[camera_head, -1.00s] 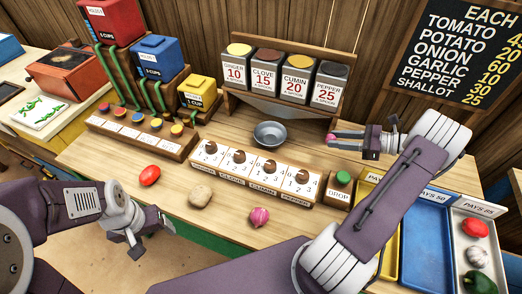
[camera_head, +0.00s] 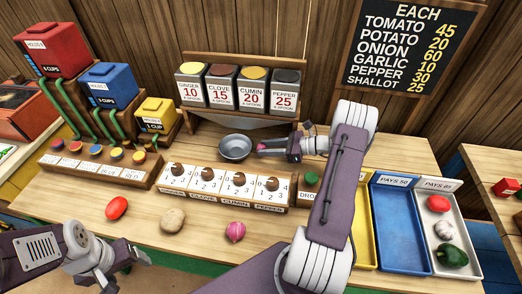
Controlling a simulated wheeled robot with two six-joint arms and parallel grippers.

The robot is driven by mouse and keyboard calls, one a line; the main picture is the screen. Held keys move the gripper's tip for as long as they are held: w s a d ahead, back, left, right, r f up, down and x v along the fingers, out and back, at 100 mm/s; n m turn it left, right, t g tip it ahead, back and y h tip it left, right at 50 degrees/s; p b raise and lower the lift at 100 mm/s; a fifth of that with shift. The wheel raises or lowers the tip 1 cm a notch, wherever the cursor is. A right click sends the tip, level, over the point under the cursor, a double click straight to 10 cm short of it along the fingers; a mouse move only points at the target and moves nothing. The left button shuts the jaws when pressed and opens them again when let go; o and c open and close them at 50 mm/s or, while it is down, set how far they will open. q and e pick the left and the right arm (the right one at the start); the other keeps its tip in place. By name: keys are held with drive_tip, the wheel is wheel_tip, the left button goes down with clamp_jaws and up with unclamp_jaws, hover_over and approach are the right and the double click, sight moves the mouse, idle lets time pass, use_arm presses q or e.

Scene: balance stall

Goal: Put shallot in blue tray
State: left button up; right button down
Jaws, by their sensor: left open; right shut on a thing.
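My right gripper (camera_head: 268,147) is shut on a small pinkish thing, likely the shallot (camera_head: 261,147), mostly hidden by the fingers. It is just right of the grey metal bowl (camera_head: 235,148), in front of the spice jars. My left gripper (camera_head: 122,272) is open and empty at the lower left, near the table's front edge.
A tomato (camera_head: 117,208), a potato (camera_head: 172,220) and a pink onion (camera_head: 235,231) lie along the front of the table. A yellow tray (camera_head: 364,240) and a white tray (camera_head: 456,271) with vegetables flank the blue tray. A dial board (camera_head: 222,192) stands mid-table.

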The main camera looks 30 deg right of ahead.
drive_tip(key=shift+w+a+f, duration=0.85)
drive_tip(key=shift+a+f, duration=0.05)
drive_tip(key=shift+f, duration=0.1)
drive_tip(key=c, duration=1)
unclamp_jaws()
drive_tip(key=shift+f, duration=0.15)
